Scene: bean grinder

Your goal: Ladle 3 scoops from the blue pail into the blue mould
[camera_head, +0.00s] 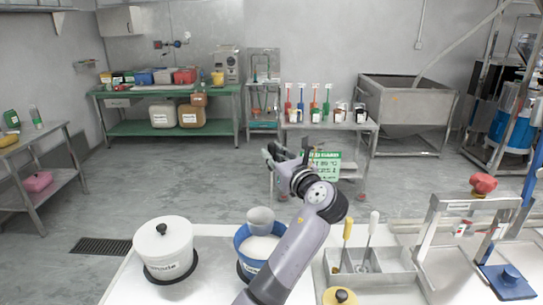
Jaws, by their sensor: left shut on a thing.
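The blue pail (242,240) stands on the white table, filled with white material and partly hidden by my left arm. A grey-white scoop cup (260,220) is over the pail's rear rim; I cannot tell whether it touches the contents. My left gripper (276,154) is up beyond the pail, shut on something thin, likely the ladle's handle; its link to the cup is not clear. A blue square piece with a round knob (508,277), possibly the blue mould, lies at the right near a metal press frame. My right gripper is not in view.
A white lidded pail (166,252) stands left of the blue pail. A grey metal tray (372,272) with yellow- and white-handled tools is to the right. A yellow lid with a dark knob (340,296) is at the front. The press frame (440,228) stands further right.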

